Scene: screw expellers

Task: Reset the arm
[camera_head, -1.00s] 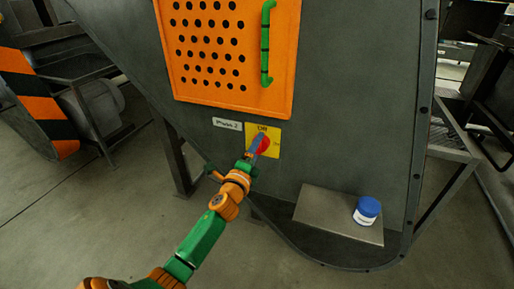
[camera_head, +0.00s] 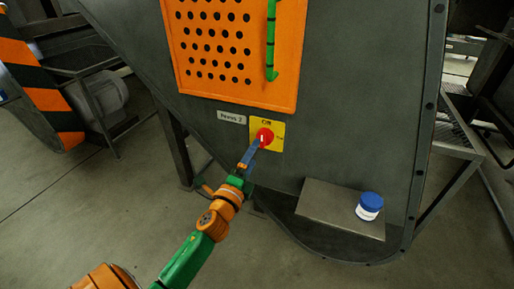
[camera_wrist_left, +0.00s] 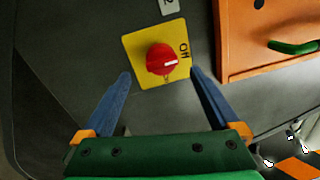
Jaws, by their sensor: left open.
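My left arm comes in from the lower left in the head view. Its gripper (camera_head: 254,150) points up at a red rotary switch (camera_head: 264,137) on a yellow plate (camera_head: 278,130) fixed to the dark machine. In the left wrist view the two blue fingers (camera_wrist_left: 160,82) are spread apart, with the red knob (camera_wrist_left: 161,59) ahead and between them. The knob's white mark points toward the "ON" lettering. The fingers hold nothing and appear apart from the knob. My right gripper is in neither view.
An orange perforated panel (camera_head: 235,50) with a green handle (camera_head: 271,45) is above the switch. A jar with a blue lid (camera_head: 370,202) stands on a metal shelf (camera_head: 325,205) at the lower right. Open floor lies at the lower left.

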